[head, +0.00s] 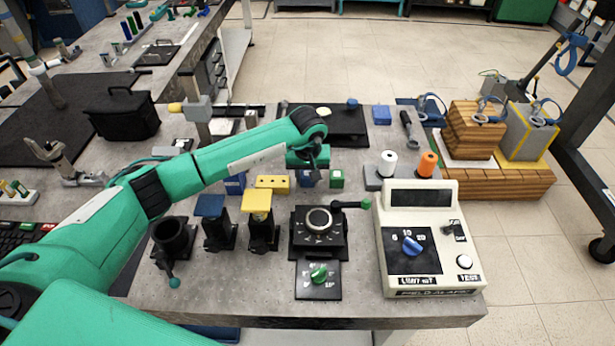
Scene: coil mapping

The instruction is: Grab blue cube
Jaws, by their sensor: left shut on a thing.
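My left gripper (312,168) reaches in from the left over the middle of the grey table and points down. It is shut on a small blue cube (307,180), which shows just below the teal wrist. The fingers hide part of the cube, and I cannot tell whether it still touches the table. Another blue block (235,186) stands to the left, partly behind my forearm. A further blue block (382,116) sits at the back right. My right gripper is out of view.
In front stand a black dial unit (319,228) and blue and yellow-topped stands. A white meter box (425,240) is at right.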

